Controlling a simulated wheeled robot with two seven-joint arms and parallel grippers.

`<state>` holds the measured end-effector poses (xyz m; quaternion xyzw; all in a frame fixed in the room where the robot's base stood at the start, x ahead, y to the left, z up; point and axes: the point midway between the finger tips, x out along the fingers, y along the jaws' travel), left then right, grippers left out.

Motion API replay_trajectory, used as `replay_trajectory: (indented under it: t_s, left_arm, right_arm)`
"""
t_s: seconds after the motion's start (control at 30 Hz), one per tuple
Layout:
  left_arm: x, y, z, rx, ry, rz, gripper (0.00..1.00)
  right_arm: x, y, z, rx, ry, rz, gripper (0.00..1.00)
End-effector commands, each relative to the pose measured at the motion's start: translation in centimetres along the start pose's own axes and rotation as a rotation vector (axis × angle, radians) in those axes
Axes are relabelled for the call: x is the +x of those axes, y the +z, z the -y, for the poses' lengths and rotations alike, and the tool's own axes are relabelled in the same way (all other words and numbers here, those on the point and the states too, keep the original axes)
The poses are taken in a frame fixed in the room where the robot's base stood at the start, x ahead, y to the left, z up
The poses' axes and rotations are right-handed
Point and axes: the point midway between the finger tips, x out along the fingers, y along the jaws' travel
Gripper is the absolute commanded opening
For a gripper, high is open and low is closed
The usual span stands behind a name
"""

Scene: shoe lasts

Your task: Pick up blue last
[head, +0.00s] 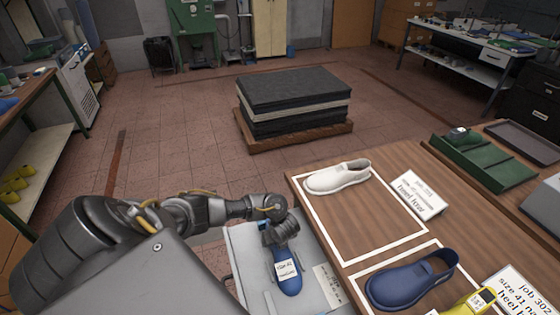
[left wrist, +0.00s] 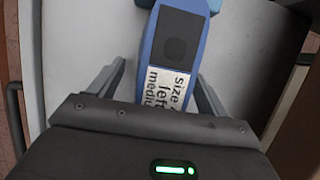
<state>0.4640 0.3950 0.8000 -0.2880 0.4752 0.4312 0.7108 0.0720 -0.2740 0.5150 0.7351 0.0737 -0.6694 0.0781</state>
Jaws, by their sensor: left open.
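The blue last (head: 288,272) lies on a light grey surface (head: 243,240) at the bottom middle of the head view, with a white label on it. In the left wrist view the blue last (left wrist: 185,45) shows a dark square patch and a label reading "Size", "left", "medi". My left gripper (head: 283,262) is over the last. In the left wrist view my left gripper (left wrist: 153,85) has its two fingers apart, one on each side of the last. The fingertips' contact with it cannot be told. My right gripper is not in view.
A wooden table (head: 350,222) at the right holds a white shoe (head: 337,177), a blue shoe (head: 411,280) and a yellow last (head: 468,303), with paper cards. A green tray (head: 482,160) stands behind. A pallet stack (head: 293,100) stands on open floor.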

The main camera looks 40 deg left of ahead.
Motion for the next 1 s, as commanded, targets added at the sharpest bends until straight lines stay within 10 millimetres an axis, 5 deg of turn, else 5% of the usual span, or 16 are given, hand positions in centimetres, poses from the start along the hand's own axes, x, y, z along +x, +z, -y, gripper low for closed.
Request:
replay_trajectory:
  t_s: [0.07,0.67,1.0]
  left_arm:
    - [-0.10,0.04,0.01,0.000,0.000,0.000,0.77]
    - [-0.14,0.07,0.07,-0.001,-0.001,0.000,0.01]
    - [-0.73,0.32,0.05,-0.001,-0.001,0.000,0.01]
  right_arm:
    - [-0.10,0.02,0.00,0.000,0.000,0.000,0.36]
    - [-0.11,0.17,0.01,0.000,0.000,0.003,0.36]
    - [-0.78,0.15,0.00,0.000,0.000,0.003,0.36]
